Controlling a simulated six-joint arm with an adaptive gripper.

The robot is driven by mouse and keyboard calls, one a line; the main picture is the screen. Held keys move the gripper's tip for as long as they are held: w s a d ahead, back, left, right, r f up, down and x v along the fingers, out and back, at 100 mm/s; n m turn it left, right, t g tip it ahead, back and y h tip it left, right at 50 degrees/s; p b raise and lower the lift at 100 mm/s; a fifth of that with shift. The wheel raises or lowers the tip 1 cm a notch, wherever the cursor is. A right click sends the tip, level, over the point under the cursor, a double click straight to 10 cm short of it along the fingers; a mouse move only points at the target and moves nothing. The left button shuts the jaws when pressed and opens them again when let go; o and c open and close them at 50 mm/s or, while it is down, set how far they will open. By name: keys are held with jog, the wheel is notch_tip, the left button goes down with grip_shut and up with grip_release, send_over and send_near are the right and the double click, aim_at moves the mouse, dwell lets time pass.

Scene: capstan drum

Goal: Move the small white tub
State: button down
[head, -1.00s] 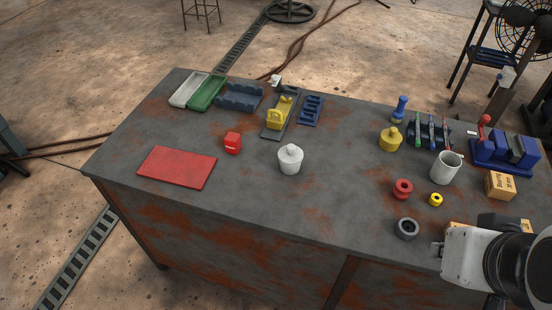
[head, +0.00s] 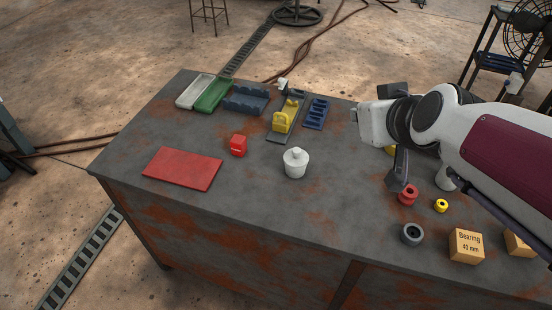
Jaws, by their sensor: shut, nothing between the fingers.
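The small white tub (head: 295,164) stands upright on the grey, rust-stained table, right of the small red box and near the middle of the table. It has a narrower round top. My gripper (head: 370,123) is shut and empty, above the table to the right of the tub and apart from it. My arm reaches in from the right edge. The fingertips are small and hard to make out. The red mat (head: 182,168) lies flat at the left, with nothing on it.
A red box (head: 238,145) stands between mat and tub. Green (head: 211,95) and blue trays and a yellow piece (head: 286,116) lie at the back. A red ring (head: 408,194), yellow ring (head: 441,205), grey ring (head: 412,234) and bearing box (head: 466,246) are at the right. My arm hides objects behind it.

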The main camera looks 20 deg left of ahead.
jog(key=w+a+f+n+t, duration=0.1)
jog(key=w+a+f, duration=0.25)
jog(key=a, duration=0.35)
jog(key=w+a+f+n+t+h, duration=0.1)
jog(key=w+a+f+n+t, duration=0.15)
jog(key=w+a, duration=0.35)
jog(key=w+a+f+t, duration=0.1)
jog(key=w+a+f, duration=0.3)
jog(key=a, duration=0.4)
jog(key=s+a+f+n+t+h, duration=0.1)
jog(key=s+a+f+h, duration=0.1)
jog(key=s+f, duration=0.2)
jog(key=s+a+f+n+t+h, duration=0.1)
jog(key=s+f+n+h, duration=0.1)
jog(key=f, duration=0.7)
jog(key=s+a+f+n+t+h, duration=0.1)
jog(key=s+a+f+n+h, duration=0.1)
jog(key=s+f, duration=0.4)
jog(key=shift+s+a+f+h, duration=0.3)
jog(key=shift+s+h, duration=0.15)
jog(key=shift+h, duration=0.35)
jog(key=shift+s+d+f+n, duration=0.1)
jog(key=shift+s+f+n, duration=0.15)
jog(key=shift+s, duration=0.2)
jog(key=shift+w, duration=0.15)
